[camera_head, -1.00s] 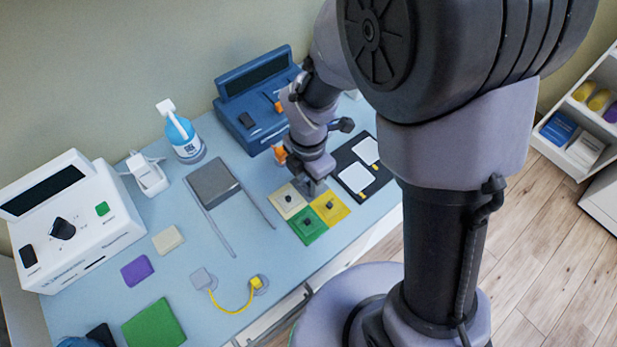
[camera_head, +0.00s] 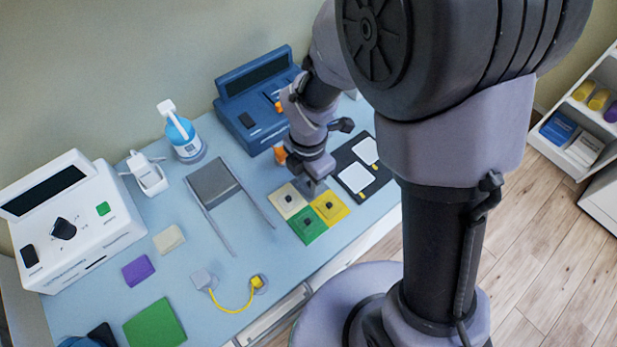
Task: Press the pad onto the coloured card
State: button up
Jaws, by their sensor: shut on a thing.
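My gripper (camera_head: 315,178) points down at the back right of a block of small square cards on the blue table. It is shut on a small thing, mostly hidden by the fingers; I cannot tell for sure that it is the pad. A greyish patch (camera_head: 319,190) shows under the gripper. Whether the held thing touches it cannot be told.
A black board (camera_head: 345,160) with white plates lies right of the cards. A blue device (camera_head: 250,120) stands behind, a grey block (camera_head: 213,182) with two rods to the left. A yellow lead (camera_head: 236,308), purple square (camera_head: 138,270) and white device (camera_head: 75,225) are farther left.

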aim_at(308, 183)
jog(key=o, duration=1.1)
jog(key=shift+o, duration=0.2)
jog(key=shift+r, duration=0.15)
notch_tip(308, 183, up, 7)
jog(key=p, duration=0.6)
jog(key=shift+p, duration=0.35)
